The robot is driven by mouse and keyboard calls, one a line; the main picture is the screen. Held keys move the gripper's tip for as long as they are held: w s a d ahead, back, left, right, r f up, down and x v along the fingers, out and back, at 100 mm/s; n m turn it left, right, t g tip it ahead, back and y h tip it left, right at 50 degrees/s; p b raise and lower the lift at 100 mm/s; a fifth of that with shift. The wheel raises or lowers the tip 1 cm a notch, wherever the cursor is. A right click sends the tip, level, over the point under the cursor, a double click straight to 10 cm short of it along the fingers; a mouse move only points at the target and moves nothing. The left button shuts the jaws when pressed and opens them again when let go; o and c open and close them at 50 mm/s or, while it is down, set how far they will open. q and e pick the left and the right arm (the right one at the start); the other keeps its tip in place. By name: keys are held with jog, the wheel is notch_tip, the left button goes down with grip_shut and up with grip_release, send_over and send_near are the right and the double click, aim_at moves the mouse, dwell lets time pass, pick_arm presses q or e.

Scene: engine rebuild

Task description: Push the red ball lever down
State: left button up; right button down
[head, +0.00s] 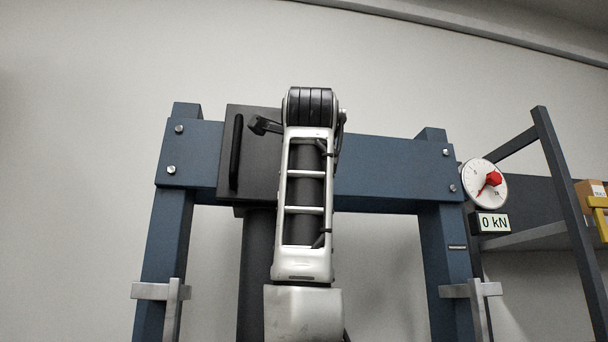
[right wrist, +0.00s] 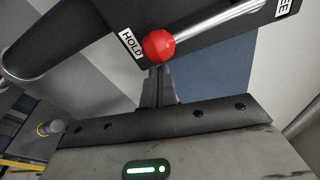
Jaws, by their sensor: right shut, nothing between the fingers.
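The red ball (right wrist: 158,45) shows in the right wrist view, on the end of a bright metal lever rod (right wrist: 220,20) that runs up to the right. It lies beside a HOLD label (right wrist: 131,43) on a dark plate. My right gripper (right wrist: 160,72) is shut and empty, its fingertips right at the ball's lower edge in the picture. I cannot tell whether they touch it. In the head view I cannot make out the red ball or the right gripper's fingers; a silver arm link of mine covers part of the press. My left gripper is in neither view.
The blue press frame (head: 390,175) spans the head view, with a dark block (head: 260,125) bearing a black handle on its crossbeam. A dial gauge (head: 478,175) and a display (head: 493,223) reading 0 kN are at right. A second label (right wrist: 286,8) is partly cut off.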

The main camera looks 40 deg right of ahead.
jog(key=s+a+b, duration=0.2)
jog(key=s+a, duration=0.2)
jog(key=s, duration=0.4)
jog(key=shift+s+a+b, duration=0.15)
jog(key=shift+s+b, duration=0.1)
jog(key=shift+b, duration=0.05)
jog(key=shift+f, duration=0.15)
